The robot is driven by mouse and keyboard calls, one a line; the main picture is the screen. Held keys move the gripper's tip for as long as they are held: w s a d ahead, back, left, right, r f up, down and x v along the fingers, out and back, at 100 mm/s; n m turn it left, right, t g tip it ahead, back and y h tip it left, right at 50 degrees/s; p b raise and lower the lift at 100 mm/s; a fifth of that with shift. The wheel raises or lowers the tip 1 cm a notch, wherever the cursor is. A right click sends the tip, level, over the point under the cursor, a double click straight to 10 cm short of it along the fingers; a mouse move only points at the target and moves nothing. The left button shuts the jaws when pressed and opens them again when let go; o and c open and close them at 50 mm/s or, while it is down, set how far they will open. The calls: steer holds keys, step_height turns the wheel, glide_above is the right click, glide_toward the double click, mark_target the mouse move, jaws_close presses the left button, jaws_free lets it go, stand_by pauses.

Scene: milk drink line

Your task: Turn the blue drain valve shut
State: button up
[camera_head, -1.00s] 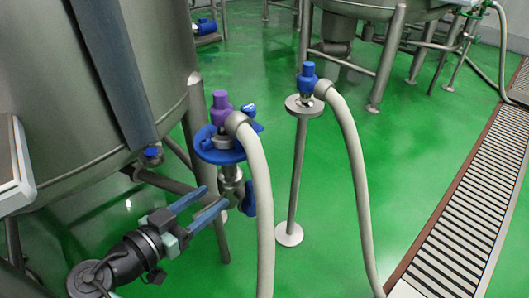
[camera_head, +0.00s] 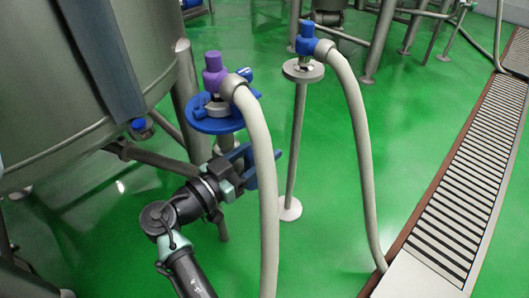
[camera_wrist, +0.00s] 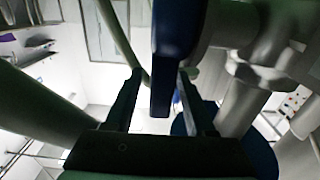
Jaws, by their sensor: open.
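The blue drain valve handle (camera_wrist: 172,55) hangs in the wrist view as a long upright blue bar on a steel pipe fitting. My gripper (camera_wrist: 160,76) is open, with one finger on each side of the handle's lower end. The handle is nearer the right finger; I cannot tell whether they touch. In the head view my gripper (camera_head: 258,158) is under the blue disc (camera_head: 212,124), at the valve behind the pale hose. The hose and my fingers partly hide the valve there.
A pale hose (camera_head: 262,180) drops in front of the valve from the purple-topped coupling (camera_head: 213,72). A second hose (camera_head: 355,140) comes from a blue-topped stand (camera_head: 304,70). The steel tank (camera_head: 65,90) is at left. Green floor is clear before the drain grate (camera_head: 475,170).

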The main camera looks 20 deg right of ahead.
steer(key=shift+w+d, duration=0.2)
steer(key=shift+d, duration=0.35)
jaws_close()
stand_by(1.1)
